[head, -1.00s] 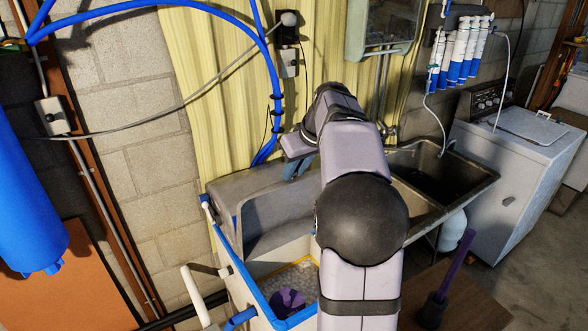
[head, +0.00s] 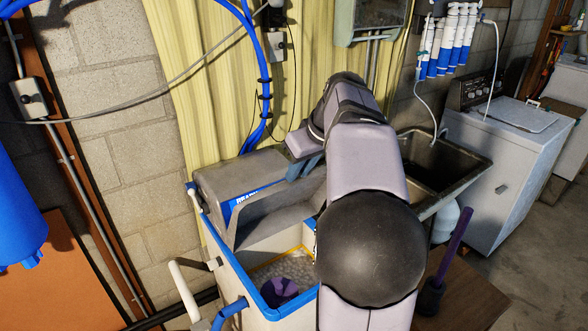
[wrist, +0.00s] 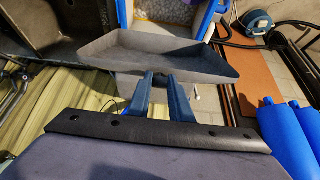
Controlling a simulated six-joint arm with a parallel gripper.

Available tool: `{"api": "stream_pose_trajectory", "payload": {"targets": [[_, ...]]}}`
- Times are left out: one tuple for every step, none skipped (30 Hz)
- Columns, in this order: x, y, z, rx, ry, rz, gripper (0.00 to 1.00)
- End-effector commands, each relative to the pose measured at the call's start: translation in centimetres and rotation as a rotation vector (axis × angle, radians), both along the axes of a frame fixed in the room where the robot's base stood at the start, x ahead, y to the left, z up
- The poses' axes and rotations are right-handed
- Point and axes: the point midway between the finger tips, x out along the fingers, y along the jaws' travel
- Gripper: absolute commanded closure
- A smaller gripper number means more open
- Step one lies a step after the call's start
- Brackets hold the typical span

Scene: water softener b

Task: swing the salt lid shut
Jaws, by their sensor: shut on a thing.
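The salt lid (head: 278,222) is a grey shallow shell at the back of the salt tank in the head view. It stands tilted open, with the tank's mouth uncovered below it. The tank has a pale wall and a blue rim (head: 233,271). White salt (head: 290,268) and a purple object (head: 279,291) show inside. My gripper (head: 304,170) is at the lid's upper right edge, its blue fingers partly hidden by my arm. In the wrist view the lid (wrist: 160,50) lies across the fingertips, and my gripper (wrist: 161,78) is shut on its edge.
A grey control box with a blue stripe (head: 240,182) sits behind the lid. A sink (head: 440,165) stands to the right. A purple-handled plunger (head: 447,260) stands on a brown surface.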

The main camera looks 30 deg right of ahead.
Motion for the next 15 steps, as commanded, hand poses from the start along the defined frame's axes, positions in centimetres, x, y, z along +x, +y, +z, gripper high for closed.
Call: {"api": "stream_pose_trajectory", "payload": {"targets": [[-0.5,0.0,-0.7,0.001,0.005,-0.001,0.96],[-0.7,0.0,-0.8,0.001,0.005,-0.001,0.95],[-1.0,0.0,-0.9,0.002,0.005,-0.001,0.96],[-1.1,0.0,-0.9,0.002,0.005,-0.001,0.96],[-1.3,0.0,-1.0,0.002,0.005,-0.001,0.96],[-1.4,0.0,-1.0,0.002,0.004,-0.001,0.96],[-1.5,0.0,-1.0,0.002,0.004,-0.001,0.96],[-1.6,0.0,-1.0,0.001,0.004,-0.002,0.96],[-1.7,0.0,-1.0,0.001,0.004,-0.001,0.96],[-1.7,0.0,-1.0,0.001,0.004,-0.001,0.96],[-1.7,0.0,-0.9,0.001,0.004,-0.001,0.96],[-1.7,0.0,-0.9,0.0,0.004,0.0,0.96],[-1.7,0.0,-0.9,0.0,0.004,0.0,0.96],[-1.7,0.0,-0.9,0.0,0.004,0.0,0.96],[-1.7,0.0,-0.8,0.0,0.004,0.0,0.96]]}}
